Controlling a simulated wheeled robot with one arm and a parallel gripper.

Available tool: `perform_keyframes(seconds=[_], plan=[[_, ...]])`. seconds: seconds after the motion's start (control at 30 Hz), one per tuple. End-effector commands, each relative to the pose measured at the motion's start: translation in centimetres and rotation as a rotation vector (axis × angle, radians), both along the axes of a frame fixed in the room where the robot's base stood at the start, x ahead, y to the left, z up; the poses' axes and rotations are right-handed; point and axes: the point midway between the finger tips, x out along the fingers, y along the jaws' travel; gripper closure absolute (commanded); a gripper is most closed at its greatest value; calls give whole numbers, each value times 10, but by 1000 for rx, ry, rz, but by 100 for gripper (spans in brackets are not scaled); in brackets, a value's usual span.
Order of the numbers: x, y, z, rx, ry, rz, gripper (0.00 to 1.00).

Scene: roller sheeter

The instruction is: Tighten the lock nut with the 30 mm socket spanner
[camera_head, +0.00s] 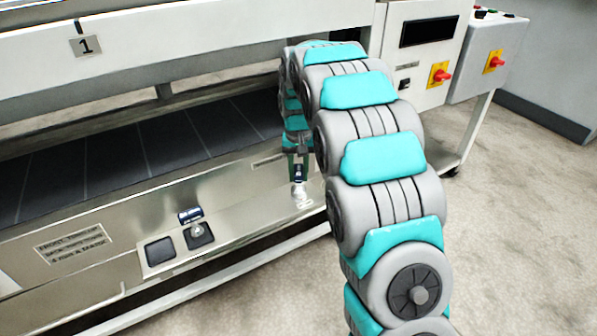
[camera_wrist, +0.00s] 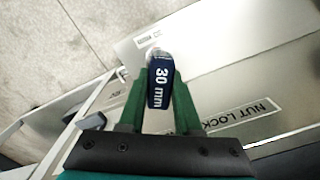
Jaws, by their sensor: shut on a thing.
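The 30 mm socket spanner (camera_wrist: 160,88) has a dark blue handle marked "30 mm" and is held between the green fingers of my gripper (camera_wrist: 158,100) in the wrist view. In the head view the spanner (camera_head: 299,172) hangs upright below my gripper (camera_head: 296,152), its silver end down at the machine's front ledge.
The sheeter's dark slatted bed (camera_head: 120,155) lies behind. A control panel with red switches (camera_head: 441,75) is at the upper right. Open floor lies at right.

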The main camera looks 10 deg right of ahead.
Motion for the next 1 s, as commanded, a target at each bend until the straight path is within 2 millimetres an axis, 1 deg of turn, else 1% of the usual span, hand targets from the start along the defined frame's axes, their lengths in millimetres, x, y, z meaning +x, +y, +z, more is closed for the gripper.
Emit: perform_keyframes(seconds=[0.43,0.73,0.8,1.0], plan=[[0,0,-1,0,-1,-11,100],[0,0,-1,0,-1,-284,100],[0,0,-1,1,0,-311,100],[0,0,-1,0,-1,-316,100]])
